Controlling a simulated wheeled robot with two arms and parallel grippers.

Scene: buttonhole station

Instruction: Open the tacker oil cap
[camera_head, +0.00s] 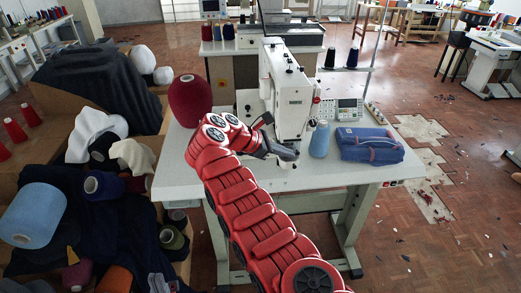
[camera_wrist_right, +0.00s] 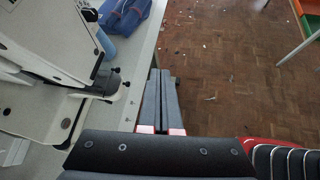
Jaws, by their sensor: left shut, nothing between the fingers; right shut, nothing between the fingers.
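The white tacker machine (camera_head: 296,100) stands on the white table, and part of it fills the left of the right wrist view (camera_wrist_right: 45,55). Small fittings show on its top, but I cannot tell which is the oil cap. My right gripper (camera_head: 288,153) reaches across in front of the machine, low down, with its fingers pointing right. In the right wrist view its two dark fingers (camera_wrist_right: 160,75) lie close together, shut and empty, over the table's front edge. My left gripper is not in view.
A blue thread cone (camera_head: 320,139) and folded denim (camera_head: 369,145) sit right of the machine. A red cone (camera_head: 190,100) stands behind my wrist. A control box (camera_head: 349,109) is at the back. The white table (camera_head: 345,174) has bare room along its front.

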